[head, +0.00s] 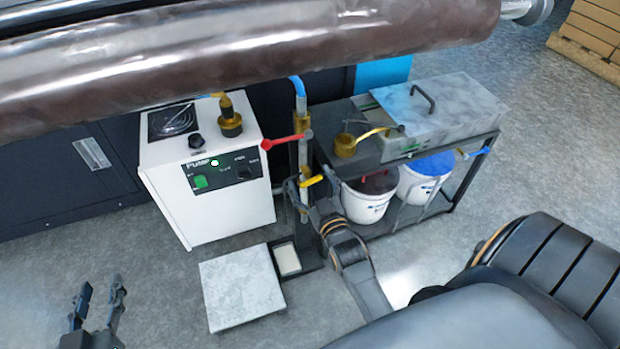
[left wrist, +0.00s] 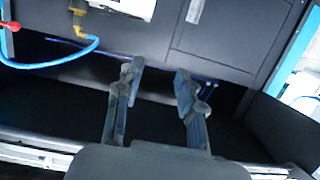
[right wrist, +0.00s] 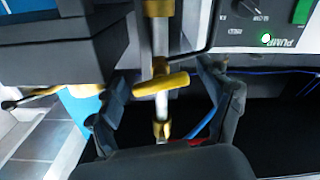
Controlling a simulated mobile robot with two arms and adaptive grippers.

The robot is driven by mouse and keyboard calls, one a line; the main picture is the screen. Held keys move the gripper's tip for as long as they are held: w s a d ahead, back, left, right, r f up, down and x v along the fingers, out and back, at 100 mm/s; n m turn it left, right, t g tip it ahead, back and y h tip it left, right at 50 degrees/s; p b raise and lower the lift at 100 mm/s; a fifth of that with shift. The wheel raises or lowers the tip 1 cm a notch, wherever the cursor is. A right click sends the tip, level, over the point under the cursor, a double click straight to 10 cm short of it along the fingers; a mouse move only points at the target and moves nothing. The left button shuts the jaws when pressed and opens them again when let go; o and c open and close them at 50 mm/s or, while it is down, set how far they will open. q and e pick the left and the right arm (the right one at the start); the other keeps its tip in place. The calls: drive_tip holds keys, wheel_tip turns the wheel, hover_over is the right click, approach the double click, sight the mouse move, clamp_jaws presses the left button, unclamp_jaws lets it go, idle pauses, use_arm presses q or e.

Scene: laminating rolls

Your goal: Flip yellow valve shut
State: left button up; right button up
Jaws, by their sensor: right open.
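The yellow valve handle (head: 312,181) sits on the lower part of a vertical metal pipe (head: 304,152), to the right of the pump. In the right wrist view the yellow handle (right wrist: 163,86) lies tilted across the pipe, pointing roughly sideways. My right gripper (head: 301,190) is open at the handle. In the right wrist view its fingers (right wrist: 168,105) stand apart on either side of the pipe and handle; I cannot tell whether they touch. My left gripper (head: 98,293) is open and empty, low at the left; its parted fingers also show in the left wrist view (left wrist: 157,82).
A red-handled valve (head: 287,139) sits higher on the same pipe. The white pump box (head: 210,190) with a lit green light stands left. A dark bench (head: 445,150) with white buckets (head: 366,205) below stands right. A pale slab (head: 240,290) lies on the floor.

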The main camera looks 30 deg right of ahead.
drive_tip(key=c, duration=1.2)
drive_tip(key=shift+r+m+p, duration=0.1)
drive_tip(key=shift+m+p, duration=0.7)
drive_tip(key=shift+p, duration=0.4)
use_arm(q)
drive_tip(key=s+a+f+g+y+p, duration=0.1)
drive_tip(key=s+a+f+g+y, duration=0.1)
drive_tip(key=s+a+f+g, duration=0.3)
drive_tip(key=s+f+g, duration=0.4)
drive_tip(key=s+f, duration=0.2)
drive_tip(key=s, duration=0.2)
drive_tip(key=shift+n+g+y, duration=0.3)
drive_tip(key=shift+g, duration=0.1)
use_arm(e)
drive_tip(key=shift+m, duration=0.9)
use_arm(q)
drive_tip(key=shift+s+a, duration=0.1)
use_arm(e)
drive_tip(key=o, duration=1.2)
